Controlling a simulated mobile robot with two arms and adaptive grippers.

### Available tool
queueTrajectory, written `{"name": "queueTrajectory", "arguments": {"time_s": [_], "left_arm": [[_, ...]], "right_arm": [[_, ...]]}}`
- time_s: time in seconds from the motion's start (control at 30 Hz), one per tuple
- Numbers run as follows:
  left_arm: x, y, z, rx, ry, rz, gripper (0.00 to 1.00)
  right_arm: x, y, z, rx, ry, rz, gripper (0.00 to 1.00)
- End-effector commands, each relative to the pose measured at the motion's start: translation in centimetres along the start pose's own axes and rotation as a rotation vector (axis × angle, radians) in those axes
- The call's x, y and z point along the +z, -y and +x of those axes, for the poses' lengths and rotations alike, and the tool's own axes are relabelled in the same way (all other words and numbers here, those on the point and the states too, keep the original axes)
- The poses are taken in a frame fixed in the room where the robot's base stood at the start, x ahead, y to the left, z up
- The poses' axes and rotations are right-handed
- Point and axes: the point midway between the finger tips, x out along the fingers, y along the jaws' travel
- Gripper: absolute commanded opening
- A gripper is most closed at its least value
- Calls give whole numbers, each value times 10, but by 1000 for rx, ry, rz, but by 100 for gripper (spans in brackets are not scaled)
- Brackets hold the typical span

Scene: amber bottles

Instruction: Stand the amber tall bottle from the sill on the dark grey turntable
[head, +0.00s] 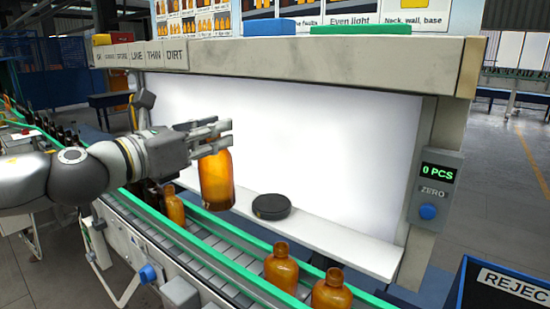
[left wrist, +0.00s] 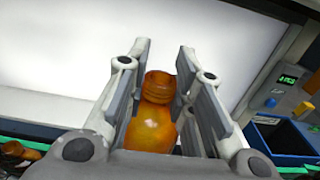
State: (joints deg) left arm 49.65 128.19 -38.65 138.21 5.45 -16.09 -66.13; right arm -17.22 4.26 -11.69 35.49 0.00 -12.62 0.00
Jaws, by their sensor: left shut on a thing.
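An amber bottle (head: 217,181) is held upright by my left gripper (head: 212,138), whose fingers close around its upper part. In the left wrist view the bottle's neck and shoulder (left wrist: 155,112) sit between the two fingers of the gripper (left wrist: 165,75). In the head view the bottle's neck is hidden by the fingers. The dark grey turntable (head: 271,206) lies on the white sill (head: 330,234), to the right of the held bottle, with nothing on it. I cannot tell whether the bottle's base touches the sill. My right gripper is in neither view.
Amber bottles (head: 281,268) stand on the green-railed conveyor (head: 215,245) in front of the sill. A bright white panel (head: 300,130) rises behind. A counter box (head: 436,190) reading 0 PCS is on the right post. A blue reject bin (head: 490,290) is at the lower right.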

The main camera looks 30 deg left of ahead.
Motion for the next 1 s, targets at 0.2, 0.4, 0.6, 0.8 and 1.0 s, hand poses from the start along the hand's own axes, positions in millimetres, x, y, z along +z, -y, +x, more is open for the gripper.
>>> {"name": "queueTrajectory", "arguments": {"time_s": [0.2, 0.4, 0.6, 0.8, 1.0], "left_arm": [[4, 1, 40, -4, -2, -4, 0], [4, 0, 72, -2, -1, -6, 0], [5, 1, 97, -3, 0, -6, 0], [8, -2, 115, 2, 6, -9, 0], [6, 0, 132, 0, 3, -8, 0]], "right_arm": [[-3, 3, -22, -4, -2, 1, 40], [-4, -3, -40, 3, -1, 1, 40], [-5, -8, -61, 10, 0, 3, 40], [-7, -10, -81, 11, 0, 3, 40], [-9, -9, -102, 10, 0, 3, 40]]}}
